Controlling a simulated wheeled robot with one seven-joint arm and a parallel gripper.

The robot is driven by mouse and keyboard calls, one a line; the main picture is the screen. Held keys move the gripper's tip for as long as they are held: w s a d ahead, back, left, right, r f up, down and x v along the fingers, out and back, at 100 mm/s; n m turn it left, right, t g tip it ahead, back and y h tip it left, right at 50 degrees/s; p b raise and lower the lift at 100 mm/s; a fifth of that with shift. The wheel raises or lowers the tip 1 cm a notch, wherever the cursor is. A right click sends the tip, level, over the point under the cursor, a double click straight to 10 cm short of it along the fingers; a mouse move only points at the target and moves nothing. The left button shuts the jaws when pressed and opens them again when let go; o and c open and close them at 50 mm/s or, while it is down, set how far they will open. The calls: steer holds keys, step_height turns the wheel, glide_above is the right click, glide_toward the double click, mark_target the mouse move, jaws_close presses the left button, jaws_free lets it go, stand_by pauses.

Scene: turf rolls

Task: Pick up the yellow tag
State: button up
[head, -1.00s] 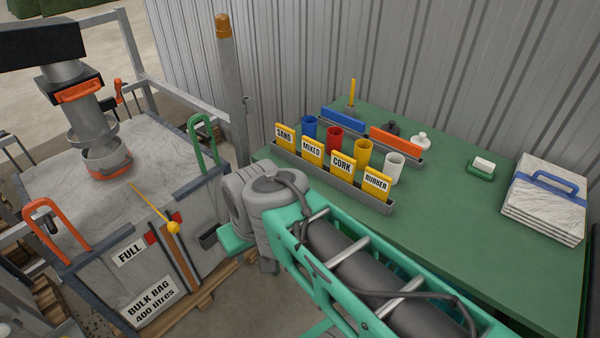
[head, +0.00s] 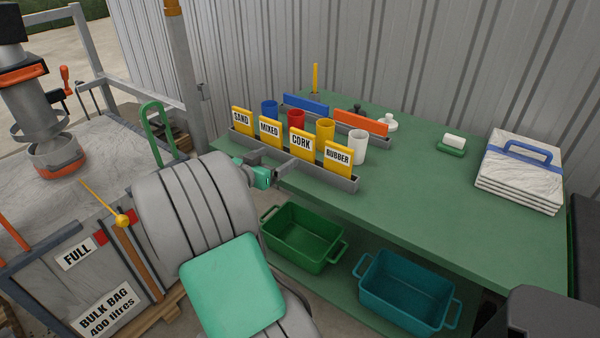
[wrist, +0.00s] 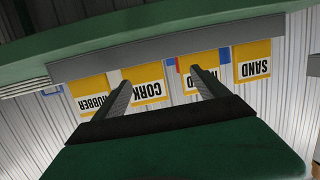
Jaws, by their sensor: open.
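Several yellow tags with black words on white stand upright in a grey rack (head: 300,163) at the table's near edge. They are the SAND tag (head: 242,121), the MIXED tag (head: 270,131), the CORK tag (head: 301,144) and the RUBBER tag (head: 338,158). My gripper (head: 291,160) is open and empty, in front of the rack near the CORK and MIXED tags. In the wrist view the tags hang upside down. There the CORK tag (wrist: 148,76) lies mostly between my fingers (wrist: 160,82), and one finger covers part of the MIXED tag (wrist: 197,66).
Blue, red, yellow and white cups (head: 358,146) stand close behind the tags. Green (head: 303,238) and teal (head: 408,290) crates sit below the table.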

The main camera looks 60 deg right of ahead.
mark_target(302, 147)
steer(key=o, duration=0.3)
steer(key=s+d, duration=0.1)
steer(key=s+d+g+h, duration=0.1)
steer(key=d, duration=0.1)
steer(key=s+d+m+h, duration=0.1)
steer(key=s+d, duration=0.1)
steer(key=shift+s+d+r+g, duration=0.1)
steer(key=shift+d+r+g, duration=0.05)
steer(key=shift+r+g, duration=0.2)
steer(key=d, duration=0.4)
steer(key=d+p, duration=0.1)
steer(key=d, duration=0.1)
steer(key=shift+s+f, duration=0.2)
steer(key=shift+s, duration=0.15)
steer(key=shift+c, duration=0.4)
